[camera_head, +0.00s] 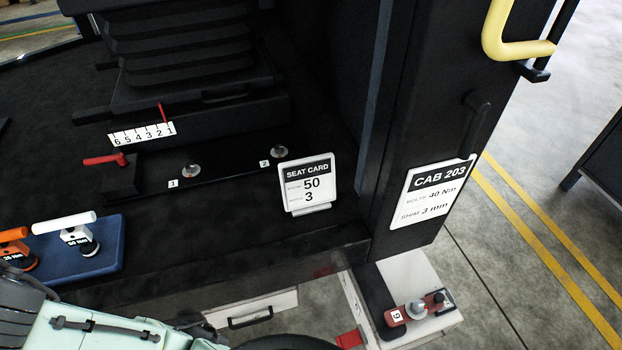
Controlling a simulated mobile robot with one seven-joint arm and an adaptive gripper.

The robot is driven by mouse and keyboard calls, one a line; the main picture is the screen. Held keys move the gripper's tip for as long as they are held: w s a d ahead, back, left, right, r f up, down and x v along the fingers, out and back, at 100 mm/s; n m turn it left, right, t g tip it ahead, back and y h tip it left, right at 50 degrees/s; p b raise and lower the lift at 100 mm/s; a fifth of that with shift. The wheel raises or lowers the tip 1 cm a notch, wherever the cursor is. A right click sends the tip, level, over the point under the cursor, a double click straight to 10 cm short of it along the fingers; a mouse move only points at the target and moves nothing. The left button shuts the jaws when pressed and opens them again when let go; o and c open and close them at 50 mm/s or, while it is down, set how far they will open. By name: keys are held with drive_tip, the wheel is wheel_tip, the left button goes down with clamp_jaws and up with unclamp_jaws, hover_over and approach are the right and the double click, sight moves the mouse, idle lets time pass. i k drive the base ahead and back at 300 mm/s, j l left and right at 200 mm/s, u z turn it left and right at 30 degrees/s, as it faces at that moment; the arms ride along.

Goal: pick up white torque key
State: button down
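The white torque key (66,223) stands on a blue mat (108,262) at the lower left. It has a white bar handle on top, a small label and a dark round base. An orange torque key (13,236) stands just left of it, partly cut off by the picture edge. A pale green and dark part of my arm crosses the lower left corner, below the mat. My gripper is not visible in this view.
A seat base with a numbered scale (142,134), a red lever (104,159) and two bolts stands behind. A seat card (308,185) stands on the dark floor. The cab post with its CAB 203 card (433,192) rises at right. A white trolley (408,272) holds a red tool (418,309).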

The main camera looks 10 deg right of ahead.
sight(74, 232)
drive_tip(key=j+u, duration=0.1)
drive_tip(key=u, duration=1.1)
